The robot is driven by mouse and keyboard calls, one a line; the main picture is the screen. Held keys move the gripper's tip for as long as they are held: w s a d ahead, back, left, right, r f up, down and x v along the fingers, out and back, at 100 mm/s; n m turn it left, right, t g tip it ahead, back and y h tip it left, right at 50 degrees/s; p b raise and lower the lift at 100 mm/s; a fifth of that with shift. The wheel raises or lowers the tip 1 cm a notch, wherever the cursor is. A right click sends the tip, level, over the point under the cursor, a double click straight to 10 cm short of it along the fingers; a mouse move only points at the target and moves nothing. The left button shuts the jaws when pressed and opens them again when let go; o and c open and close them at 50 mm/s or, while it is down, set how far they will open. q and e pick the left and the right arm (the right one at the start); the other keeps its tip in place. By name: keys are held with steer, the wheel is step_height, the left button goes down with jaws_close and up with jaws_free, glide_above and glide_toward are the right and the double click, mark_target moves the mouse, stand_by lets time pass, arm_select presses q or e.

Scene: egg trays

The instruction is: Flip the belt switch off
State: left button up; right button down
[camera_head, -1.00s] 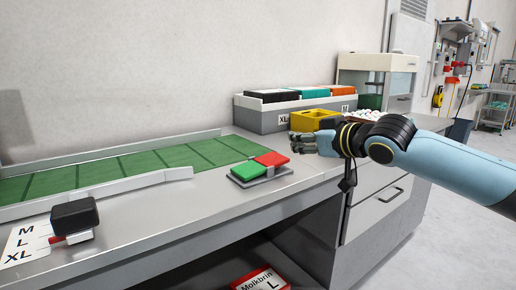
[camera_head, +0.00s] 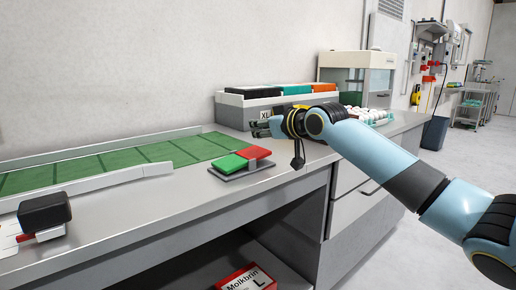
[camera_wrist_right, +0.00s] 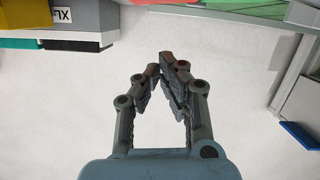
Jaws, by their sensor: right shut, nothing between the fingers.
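The belt switch has a green half (camera_head: 229,164) and a red half (camera_head: 255,152) side by side on a grey base near the counter's front edge, right of the green conveyor belt (camera_head: 120,162). The red half looks raised above the green one. My right gripper (camera_head: 259,129) is shut and empty, above and behind the switch in the head view, apart from it. In the right wrist view its fingertips (camera_wrist_right: 167,62) meet, with a red piece, likely the switch, at the top edge. My left gripper is not in view.
A grey box of coloured packs (camera_head: 232,113) stands at the back behind my gripper. A tray of white eggs (camera_head: 368,113) lies beyond my wrist. A black block (camera_head: 45,210) sits at the counter's left. The counter in front of the switch is clear.

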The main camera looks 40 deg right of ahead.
mark_target(258, 153)
steer(key=shift+w+d+f+b, duration=0.1)
steer(key=shift+w+f+b, duration=0.15)
steer(key=shift+f, duration=0.8)
steer(key=shift+w+d+f+b, duration=0.1)
steer(key=shift+w+f+b, duration=0.15)
steer(key=shift+f, duration=0.8)
